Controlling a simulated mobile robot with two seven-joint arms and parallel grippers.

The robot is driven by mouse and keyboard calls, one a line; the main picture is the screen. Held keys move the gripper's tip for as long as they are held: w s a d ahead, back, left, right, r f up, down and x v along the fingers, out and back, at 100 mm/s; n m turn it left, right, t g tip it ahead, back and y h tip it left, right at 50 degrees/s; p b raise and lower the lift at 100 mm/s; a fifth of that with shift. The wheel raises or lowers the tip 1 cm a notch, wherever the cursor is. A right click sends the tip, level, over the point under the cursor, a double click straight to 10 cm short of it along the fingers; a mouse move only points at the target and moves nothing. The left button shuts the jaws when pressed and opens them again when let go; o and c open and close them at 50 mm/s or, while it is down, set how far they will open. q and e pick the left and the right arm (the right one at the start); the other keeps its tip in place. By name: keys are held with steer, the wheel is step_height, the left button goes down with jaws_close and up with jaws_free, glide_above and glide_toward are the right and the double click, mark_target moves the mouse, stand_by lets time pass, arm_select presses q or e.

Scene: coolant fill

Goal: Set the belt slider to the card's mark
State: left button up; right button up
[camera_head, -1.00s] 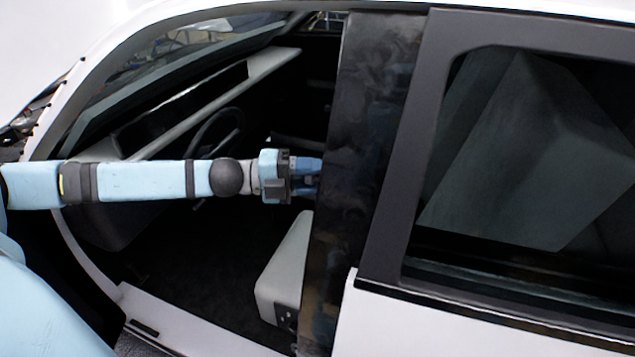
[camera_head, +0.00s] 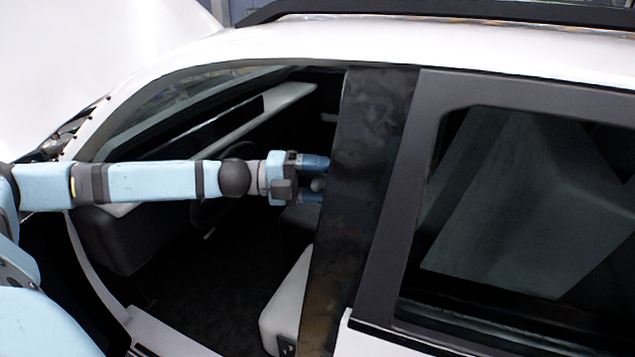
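My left gripper (camera_head: 316,181) reaches through the open front doorway to the black pillar (camera_head: 365,150). Its two blue fingers are apart, one above the other, with their tips at the pillar's left edge. A small grey shape (camera_head: 318,184) shows between the fingers; I cannot tell whether it is the belt slider or part of my gripper. I cannot make out the slider's track, the card or its mark. My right gripper is not in view.
The steering wheel and dashboard (camera_head: 215,125) lie behind my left arm. A light grey seat side (camera_head: 288,300) is below the gripper. The rear window (camera_head: 520,200) and its dark frame are right of the pillar. The white roof (camera_head: 400,45) runs above.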

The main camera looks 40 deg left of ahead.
arm_select(q)
steer(key=shift+f, duration=0.15)
steer(key=shift+s+a+f+b, duration=0.2)
steer(key=shift+s+a+b, duration=0.1)
steer(key=b+v, duration=0.1)
steer(key=v, duration=0.2)
steer(key=shift+s+a, duration=0.2)
steer(key=shift+s+a+r+b, duration=0.1)
steer(key=shift+s+a+b, duration=0.25)
steer(key=shift+a, duration=0.2)
glide_toward(313, 183)
steer(key=a, duration=0.3)
steer(key=shift+s+a, duration=0.1)
steer(key=shift+s, duration=0.25)
